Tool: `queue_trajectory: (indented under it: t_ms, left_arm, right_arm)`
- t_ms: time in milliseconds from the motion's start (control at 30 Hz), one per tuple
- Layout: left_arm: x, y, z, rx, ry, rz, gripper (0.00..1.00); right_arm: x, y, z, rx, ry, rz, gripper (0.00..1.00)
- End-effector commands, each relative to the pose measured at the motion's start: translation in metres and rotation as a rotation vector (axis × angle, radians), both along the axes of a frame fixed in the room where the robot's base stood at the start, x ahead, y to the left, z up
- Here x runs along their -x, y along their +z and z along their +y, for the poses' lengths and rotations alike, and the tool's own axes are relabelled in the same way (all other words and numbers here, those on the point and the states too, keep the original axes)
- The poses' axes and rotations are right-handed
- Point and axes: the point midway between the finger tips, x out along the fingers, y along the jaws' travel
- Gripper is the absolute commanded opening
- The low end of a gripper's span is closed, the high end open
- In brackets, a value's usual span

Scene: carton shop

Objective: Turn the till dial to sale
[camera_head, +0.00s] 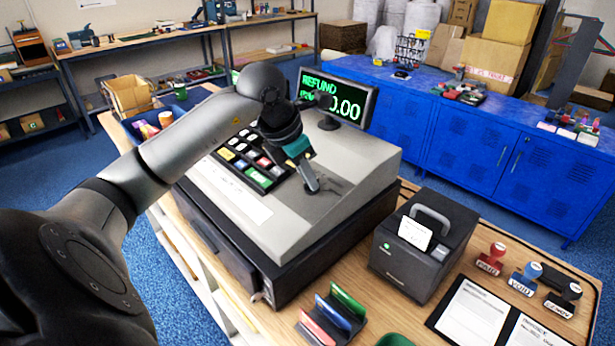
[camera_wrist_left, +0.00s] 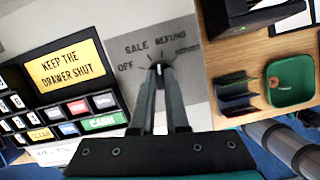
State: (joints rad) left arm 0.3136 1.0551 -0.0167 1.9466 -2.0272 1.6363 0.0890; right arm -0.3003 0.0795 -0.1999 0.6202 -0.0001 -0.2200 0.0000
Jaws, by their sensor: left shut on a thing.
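The till (camera_head: 335,215) stands on the wooden counter, and its display (camera_head: 338,98) reads REFUND with 0.00 below. In the left wrist view the till dial (camera_wrist_left: 159,67) sits on a grey plate marked OFF, SALE, REFUND and one label too blurred to read. My left gripper (camera_head: 311,186) reaches down over the till's top to the right of the keypad. Its fingers, also in the left wrist view (camera_wrist_left: 160,78), are shut on the dial and hide most of it. I cannot tell exactly where its pointer stands. My right gripper is not in view.
The keypad (camera_head: 247,160) lies just left of my left gripper. A card rack (camera_head: 334,315) stands in front. Blue cabinets (camera_head: 465,140) stand behind.

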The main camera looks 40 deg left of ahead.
Motion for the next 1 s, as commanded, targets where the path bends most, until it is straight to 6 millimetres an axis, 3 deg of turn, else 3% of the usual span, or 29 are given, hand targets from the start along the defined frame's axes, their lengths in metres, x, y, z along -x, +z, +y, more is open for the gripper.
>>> queue_trajectory:
  t_ms: [500, 1000]
  left_arm:
    - [0.0006, -0.0021, -0.0016, 0.082, 0.377, 0.011, 0.00]
    - [0.0007, -0.0020, -0.0023, 0.112, 0.510, 0.015, 0.00]
  right_arm:
    - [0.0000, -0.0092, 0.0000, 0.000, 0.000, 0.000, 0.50]
    - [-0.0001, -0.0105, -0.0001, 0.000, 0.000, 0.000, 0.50]
